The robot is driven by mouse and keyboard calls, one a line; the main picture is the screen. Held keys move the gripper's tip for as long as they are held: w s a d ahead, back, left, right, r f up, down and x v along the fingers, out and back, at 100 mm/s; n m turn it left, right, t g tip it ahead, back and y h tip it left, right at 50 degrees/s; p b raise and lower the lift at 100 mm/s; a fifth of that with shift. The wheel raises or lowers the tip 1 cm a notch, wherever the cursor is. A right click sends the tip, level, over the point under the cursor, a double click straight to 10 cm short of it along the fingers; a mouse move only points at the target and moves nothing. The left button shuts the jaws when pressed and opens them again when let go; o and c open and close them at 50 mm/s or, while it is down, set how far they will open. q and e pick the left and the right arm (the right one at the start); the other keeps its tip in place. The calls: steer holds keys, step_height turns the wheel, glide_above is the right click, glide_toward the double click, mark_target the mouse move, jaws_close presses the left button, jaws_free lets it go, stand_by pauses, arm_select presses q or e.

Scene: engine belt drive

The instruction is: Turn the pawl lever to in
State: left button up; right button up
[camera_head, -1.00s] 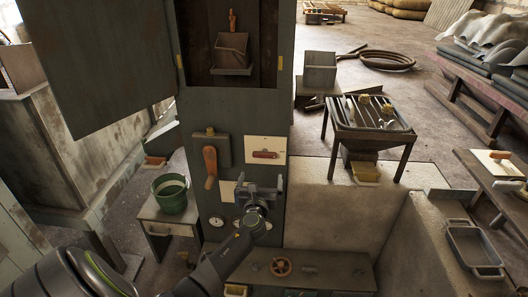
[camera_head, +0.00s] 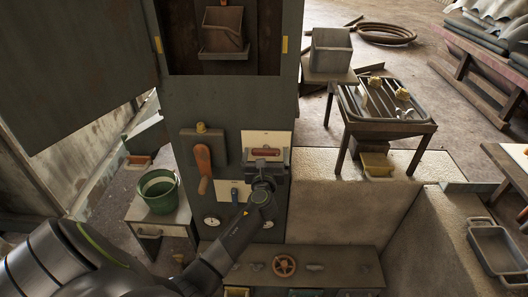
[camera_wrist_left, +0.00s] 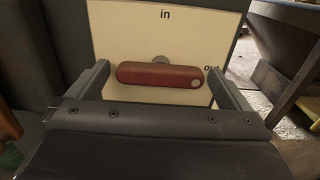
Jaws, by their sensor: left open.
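The pawl lever (camera_head: 266,152) is a red bar on a white plate on the dark cabinet front. In the left wrist view the lever (camera_wrist_left: 150,75) lies level, and the pale dot at its right end is beside the word "out". The word "in" is at the top of the plate (camera_wrist_left: 200,35). My left gripper (camera_head: 266,160) is open in front of the plate. In the wrist view its fingers stand beyond the lever's left and right ends, and I see no grip on it. The gripper hides the plate's lower part. My right gripper is not in view.
An orange-handled crank (camera_head: 203,165) is just left of the plate. Below are a smaller white plate (camera_head: 226,190), round gauges (camera_head: 212,222) and a handwheel (camera_head: 284,265). A green bucket (camera_head: 158,192) stands on a small table at left. A pale block is at right.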

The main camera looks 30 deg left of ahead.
arm_select(q)
steer(key=shift+s+d, duration=0.1)
steer(key=shift+c, duration=0.6)
steer(key=c, duration=0.8)
